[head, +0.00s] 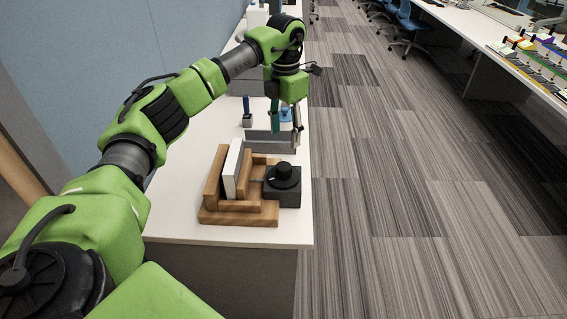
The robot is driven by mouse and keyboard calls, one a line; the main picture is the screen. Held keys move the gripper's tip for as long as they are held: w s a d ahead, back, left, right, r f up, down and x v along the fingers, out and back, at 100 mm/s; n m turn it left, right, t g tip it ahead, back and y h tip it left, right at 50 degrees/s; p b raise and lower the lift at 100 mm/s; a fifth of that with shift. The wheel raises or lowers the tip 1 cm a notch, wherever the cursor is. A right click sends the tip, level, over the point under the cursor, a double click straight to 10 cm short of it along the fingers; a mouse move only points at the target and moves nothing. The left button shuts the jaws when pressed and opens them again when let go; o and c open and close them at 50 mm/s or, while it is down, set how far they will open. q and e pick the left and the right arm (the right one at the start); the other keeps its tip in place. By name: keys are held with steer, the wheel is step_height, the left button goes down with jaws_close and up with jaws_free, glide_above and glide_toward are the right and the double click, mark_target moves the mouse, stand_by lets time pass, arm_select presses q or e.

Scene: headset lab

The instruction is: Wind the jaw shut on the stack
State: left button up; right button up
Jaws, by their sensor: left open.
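A wooden vise (240,217) sits near the front end of the white bench. Its upright wooden jaw (213,185) is at the left, and a white slab-like stack (232,168) stands upright beside it, slightly tilted. Lower wooden blocks lie right of the stack; I cannot tell whether the moving jaw touches it. A black round knob (284,177) tops a dark block (284,196) at the vise's right side. My left gripper (286,132) is open and empty, pointing down behind and above the knob, apart from it. My right gripper is out of view.
A grey low-walled tray (270,142) lies behind the vise, below my left gripper. A small holder with a dark blue upright thing (247,114) stands behind it to the left. A blue wall borders the bench's left; open carpet (400,200) lies right.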

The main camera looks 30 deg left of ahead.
mark_target(283, 166)
arm_select(q)
step_height(283, 166, down, 12)
steer(key=n+p, duration=0.3)
steer(key=n, duration=0.4)
steer(key=n+p, duration=0.3)
steer(key=n, duration=0.5)
steer(key=shift+s+a+r, duration=0.15)
steer(key=shift+r, duration=0.05)
steer(key=shift+f+p, duration=0.3)
steer(key=shift+f, duration=0.45)
steer(key=c, duration=1.1)
